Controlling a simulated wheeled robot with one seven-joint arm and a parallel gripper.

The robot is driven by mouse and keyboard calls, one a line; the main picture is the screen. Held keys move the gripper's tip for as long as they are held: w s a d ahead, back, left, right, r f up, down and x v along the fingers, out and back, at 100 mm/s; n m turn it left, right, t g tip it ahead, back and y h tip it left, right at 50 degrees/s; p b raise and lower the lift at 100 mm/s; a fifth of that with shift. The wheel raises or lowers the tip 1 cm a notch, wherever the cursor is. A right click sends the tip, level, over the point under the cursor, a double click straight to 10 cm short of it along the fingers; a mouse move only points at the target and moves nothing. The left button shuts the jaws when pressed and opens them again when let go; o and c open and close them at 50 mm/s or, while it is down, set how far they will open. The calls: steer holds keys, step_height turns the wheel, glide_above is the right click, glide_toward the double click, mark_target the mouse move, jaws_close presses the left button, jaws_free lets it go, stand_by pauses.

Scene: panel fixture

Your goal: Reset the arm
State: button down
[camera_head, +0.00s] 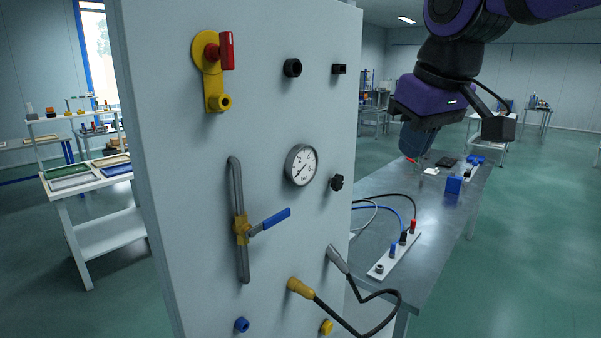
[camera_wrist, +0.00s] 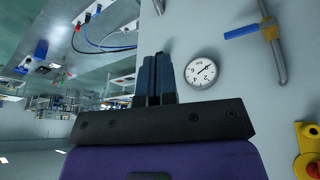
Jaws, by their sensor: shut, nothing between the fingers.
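My purple arm reaches in from the top right in the head view, and my gripper (camera_head: 411,158) hangs in the air to the right of the panel, over the metal bench. In the wrist view the fingers of my gripper (camera_wrist: 155,58) are shut together with nothing between them. The light grey panel (camera_head: 170,150) stands upright. It carries a round gauge (camera_head: 300,165), a pipe valve with a blue lever (camera_head: 270,221), and a red-handled yellow switch (camera_head: 226,50). The gauge also shows in the wrist view (camera_wrist: 201,72), just beside the fingers.
A yellow plug (camera_head: 298,287) and a grey plug (camera_head: 338,259) with a black cable sit on the panel's lower part. The metal bench (camera_head: 440,235) holds a white socket strip (camera_head: 382,270) with cables and a blue block (camera_head: 453,184). Open floor lies right of the bench.

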steer(key=s+d+f+m+t+h, duration=0.1)
steer(key=s+d+f+m, duration=0.4)
steer(key=s+d, duration=0.9)
step_height(320, 180, down, 4)
steer(key=shift+r+m, duration=0.25)
steer(key=shift+m, duration=0.05)
steer(key=shift+d, duration=0.1)
